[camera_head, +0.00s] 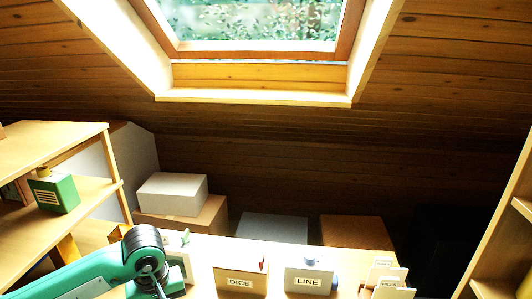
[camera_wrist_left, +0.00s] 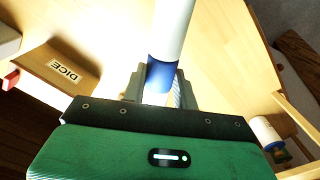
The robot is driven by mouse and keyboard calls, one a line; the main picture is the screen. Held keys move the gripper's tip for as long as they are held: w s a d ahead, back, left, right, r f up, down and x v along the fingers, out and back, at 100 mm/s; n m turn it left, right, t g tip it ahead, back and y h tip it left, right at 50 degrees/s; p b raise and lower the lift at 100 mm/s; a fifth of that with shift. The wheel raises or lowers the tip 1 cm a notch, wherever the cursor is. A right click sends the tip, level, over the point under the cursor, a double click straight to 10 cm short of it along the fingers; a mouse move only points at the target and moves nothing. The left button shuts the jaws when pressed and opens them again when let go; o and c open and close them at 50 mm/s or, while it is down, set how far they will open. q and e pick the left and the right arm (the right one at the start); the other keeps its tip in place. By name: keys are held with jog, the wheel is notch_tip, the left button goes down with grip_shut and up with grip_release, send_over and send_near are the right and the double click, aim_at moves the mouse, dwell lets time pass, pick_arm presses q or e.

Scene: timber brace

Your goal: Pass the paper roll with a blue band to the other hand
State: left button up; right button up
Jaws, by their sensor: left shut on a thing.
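The paper roll (camera_wrist_left: 177,28) is a white tube with a blue band (camera_wrist_left: 160,76) near its lower end, seen in the left wrist view. My left gripper (camera_wrist_left: 159,88) is shut on it around the banded end, one finger on each side. The roll reaches away from the gripper to the top edge of that view. In the head view my green left arm comes in at the bottom left; its fingers and the roll cannot be made out there. My right gripper is in neither view.
Boxes marked DICE (camera_head: 240,282) and LINE (camera_head: 309,279) stand on the table, with white cards (camera_head: 392,291) to their right. A shelf with a green box (camera_head: 54,194) is at the left, another shelf (camera_head: 503,250) at the right. Cartons (camera_head: 357,232) stand behind.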

pick_arm(q)
jog(key=m, duration=0.1)
jog(key=s+m, duration=0.1)
jog(key=shift+s+d+f+m, duration=0.25)
jog(key=shift+d+f+m, duration=0.05)
jog(key=shift+d+m, duration=0.1)
jog(key=shift+s+d+f+m, duration=0.15)
jog(key=shift+s+m, duration=0.2)
jog(key=shift+m, duration=0.3)
jog(key=shift+s+d+f+m, duration=0.15)
jog(key=shift+s+m, duration=0.15)
jog(key=shift+m, duration=0.35)
